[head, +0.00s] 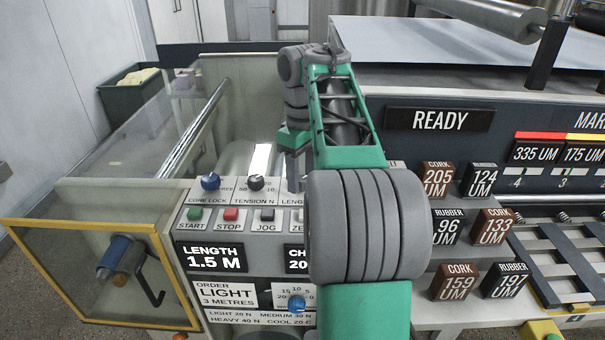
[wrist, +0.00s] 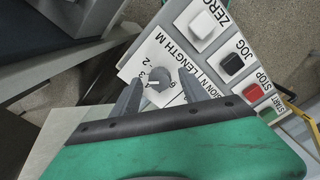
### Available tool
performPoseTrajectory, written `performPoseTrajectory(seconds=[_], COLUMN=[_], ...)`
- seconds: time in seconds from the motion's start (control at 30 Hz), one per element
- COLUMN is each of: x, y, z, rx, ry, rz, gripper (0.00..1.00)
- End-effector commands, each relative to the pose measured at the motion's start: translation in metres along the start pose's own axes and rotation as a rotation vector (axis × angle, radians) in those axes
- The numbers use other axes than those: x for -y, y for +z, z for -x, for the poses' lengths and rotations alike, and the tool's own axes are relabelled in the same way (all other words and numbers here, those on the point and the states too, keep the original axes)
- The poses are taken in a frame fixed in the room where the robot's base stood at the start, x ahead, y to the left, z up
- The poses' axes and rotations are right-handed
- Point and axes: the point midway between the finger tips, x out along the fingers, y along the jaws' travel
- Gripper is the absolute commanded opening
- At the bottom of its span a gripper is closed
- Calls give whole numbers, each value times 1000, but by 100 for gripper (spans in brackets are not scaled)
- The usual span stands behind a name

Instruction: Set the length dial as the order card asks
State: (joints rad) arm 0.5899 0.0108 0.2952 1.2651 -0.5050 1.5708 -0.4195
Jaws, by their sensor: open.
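The length dial (wrist: 156,82) is a grey knob on a white plate lettered LENGTH M in the wrist view. Its light pointer mark lies near the printed numbers, but the exact setting is too small to tell. My gripper (wrist: 161,73) is open, with one finger on each side of the knob; I cannot tell whether either touches it. In the head view my gripper (head: 296,170) is over the panel and the arm hides the dial. The order card (head: 228,295) reads LIGHT, 3 METRES. The length display (head: 211,257) reads 1.5 M.
The core lock knob (head: 210,181) and tension knob (head: 255,183) stand left of my gripper. Start (head: 194,214), stop (head: 231,214) and jog (head: 267,214) buttons sit below them. Cork and rubber blocks (head: 439,179) are at right. A READY sign (head: 440,120) is behind.

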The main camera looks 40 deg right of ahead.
Motion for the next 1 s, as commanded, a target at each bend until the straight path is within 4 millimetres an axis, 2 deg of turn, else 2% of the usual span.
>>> performPoseTrajectory(seconds=[0.17, 0.4, 0.53, 0.63, 1.0], x=[0, 0, 0, 0, 0], y=[0, 0, 0, 0, 0], z=[8, 58, 75, 80, 78], rx=[0, 0, 1, 1, 0], ry=[1, 0, -1, -1, 0], rz=[0, -1, 1, 1, 0], gripper=[52, 52, 52, 52, 52])
